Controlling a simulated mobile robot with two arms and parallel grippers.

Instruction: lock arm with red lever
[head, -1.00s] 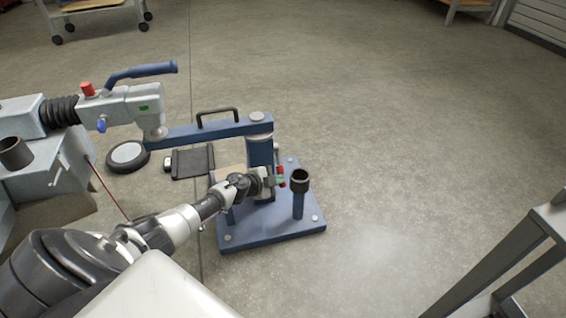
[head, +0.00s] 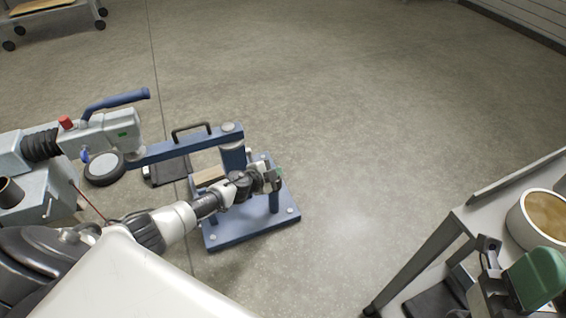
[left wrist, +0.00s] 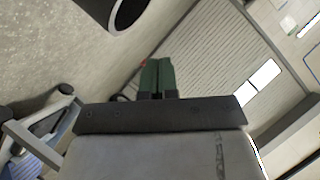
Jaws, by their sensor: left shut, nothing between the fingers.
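A blue stand has a base plate (head: 257,229) on the floor and a horizontal blue arm (head: 180,150) with a black handle (head: 192,130). My left gripper (head: 278,177) is shut and empty in front of the stand's post. The red lever is not clear in the head view, where my gripper covers that side of the post. In the left wrist view the shut green fingertips (left wrist: 157,77) point away, with a small red bit, perhaps the lever, beside their left edge.
The grey trailer coupling (head: 112,132) with a blue handle and red knob stands left of the stand. A grey cart (head: 440,245) carrying a round container (head: 545,218) is at right. The floor between is free.

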